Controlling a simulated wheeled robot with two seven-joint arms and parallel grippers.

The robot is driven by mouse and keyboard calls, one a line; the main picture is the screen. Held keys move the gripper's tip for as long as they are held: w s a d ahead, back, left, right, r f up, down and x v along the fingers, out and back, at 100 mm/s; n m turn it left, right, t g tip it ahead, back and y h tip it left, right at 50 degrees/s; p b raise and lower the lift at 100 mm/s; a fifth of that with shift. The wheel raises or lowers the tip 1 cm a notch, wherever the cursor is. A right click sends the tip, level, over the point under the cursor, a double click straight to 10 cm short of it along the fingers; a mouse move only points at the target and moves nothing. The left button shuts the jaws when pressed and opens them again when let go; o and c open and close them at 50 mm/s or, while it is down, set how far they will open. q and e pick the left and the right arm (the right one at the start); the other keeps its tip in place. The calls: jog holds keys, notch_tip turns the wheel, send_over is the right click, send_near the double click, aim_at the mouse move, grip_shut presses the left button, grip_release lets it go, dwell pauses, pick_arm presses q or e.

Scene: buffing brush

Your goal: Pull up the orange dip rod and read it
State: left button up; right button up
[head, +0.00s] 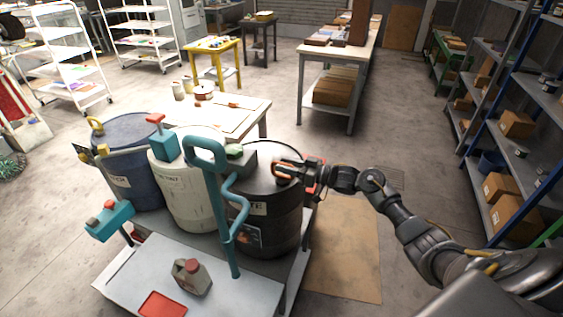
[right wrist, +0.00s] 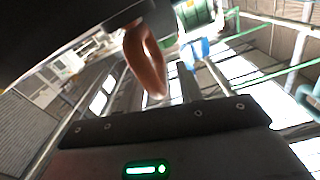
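The black drum (head: 262,225) stands at the right end of the cart. The orange dip rod shows as a looped handle (head: 278,163) at the drum's top; its shaft is not visible. In the right wrist view an orange-brown loop (right wrist: 146,62) hangs close before the camera, beside a dark rounded shape. My right gripper (head: 290,172) is at the handle, over the right part of the drum lid. Its fingertips overlap the handle, so I cannot tell whether they are closed on it. My left gripper is not in view.
A cream drum (head: 183,195) with a teal-topped fitting and a blue drum (head: 130,165) stand to the left. A tall teal crank pipe (head: 228,215) rises in front of the black drum. A grey jug (head: 191,277) and red tray (head: 163,304) are on the cart (head: 235,297). Shelving stands right.

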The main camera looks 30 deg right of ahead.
jog(key=shift+x, duration=0.9)
jog(key=shift+c, duration=0.2)
grip_shut()
